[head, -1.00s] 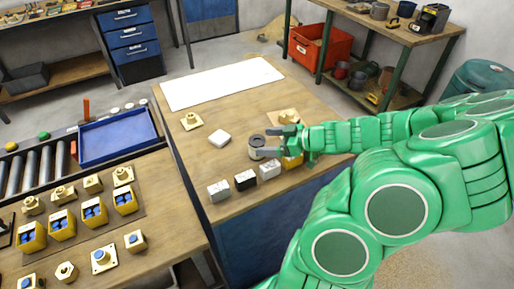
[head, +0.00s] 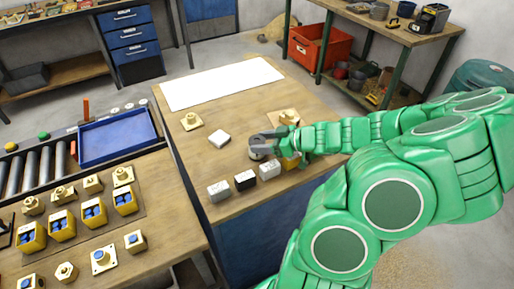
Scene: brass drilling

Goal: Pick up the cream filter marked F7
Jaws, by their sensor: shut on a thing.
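A white block (head: 219,138) and a brass flanged part (head: 191,121) lie to the left. A white sheet (head: 222,83) lies behind.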

